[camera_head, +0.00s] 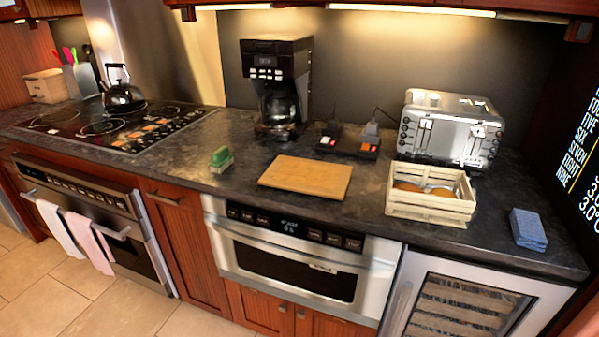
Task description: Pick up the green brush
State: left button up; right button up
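The green brush (220,157) sits on the dark countertop (365,213), near its front edge and to the left of the cutting board. It has a green top and a paler lower part. Nothing touches it from above. Neither of my grippers shows in the head view.
A wooden cutting board (305,177) lies right of the brush. The cooktop (110,128) and kettle (122,95) are left. A microwave drawer (300,262) is below the counter.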

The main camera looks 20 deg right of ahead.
aim_at(222, 158)
jog(key=z, duration=0.5)
jog(key=j+z, duration=0.45)
jog(key=i+j+z, duration=0.1)
jog(key=j+z, duration=0.5)
jog(key=j, duration=0.3)
jog(key=k+j+z, duration=0.1)
jog(key=j, duration=0.35)
